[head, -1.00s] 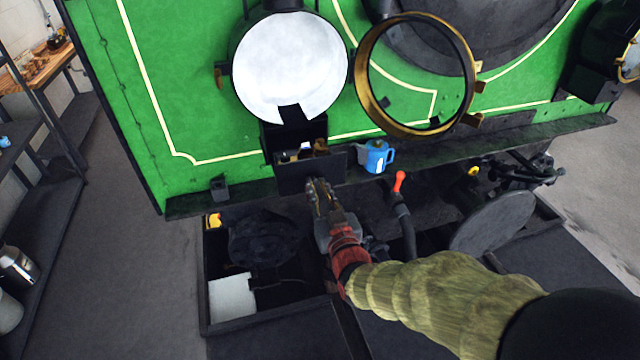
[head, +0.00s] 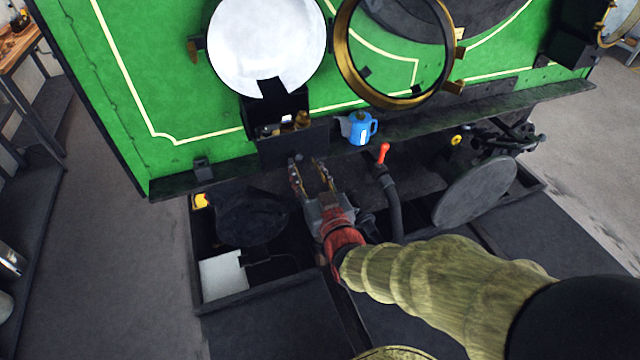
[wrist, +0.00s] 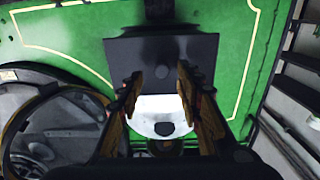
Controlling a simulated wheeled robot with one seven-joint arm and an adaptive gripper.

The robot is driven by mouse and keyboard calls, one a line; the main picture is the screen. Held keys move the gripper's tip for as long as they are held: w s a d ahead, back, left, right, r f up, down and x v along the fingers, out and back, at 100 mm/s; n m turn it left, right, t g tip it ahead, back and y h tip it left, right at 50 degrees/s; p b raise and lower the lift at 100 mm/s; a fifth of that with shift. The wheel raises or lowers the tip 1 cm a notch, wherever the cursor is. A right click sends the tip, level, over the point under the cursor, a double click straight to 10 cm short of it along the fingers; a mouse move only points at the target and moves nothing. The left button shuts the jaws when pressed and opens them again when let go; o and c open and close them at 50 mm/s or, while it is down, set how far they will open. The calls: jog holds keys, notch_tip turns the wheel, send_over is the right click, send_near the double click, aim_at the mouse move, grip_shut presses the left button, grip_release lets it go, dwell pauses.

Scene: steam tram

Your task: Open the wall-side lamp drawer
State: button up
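The lamp drawer (head: 293,148) is a dark box below the round white lamp (head: 268,45) on the green tram front. It stands pulled out, with small items showing inside over its dark front panel.
A brass-rimmed open ring door (head: 345,50) hangs beside the lamp. A red-handled lever (head: 383,153) rises right of my gripper. A dark open bin (head: 222,300) lies below left.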

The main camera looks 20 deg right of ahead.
jog(key=s, duration=0.9)
jog(key=shift+d, duration=0.15)
jog(key=s+d+f+g, duration=0.1)
jog(key=s+f+g, duration=0.5)
jog(key=f+g, duration=0.45)
jog(key=s+a+r+g, duration=0.1)
jog(key=s+r+g, duration=0.3)
jog(key=s, duration=0.6)
notch_tip(320, 180, up, 9)
jog(key=t, duration=0.2)
jog(key=shift+a, duration=0.15)
jog(key=shift+c, duration=0.2)
dwell(1.3)
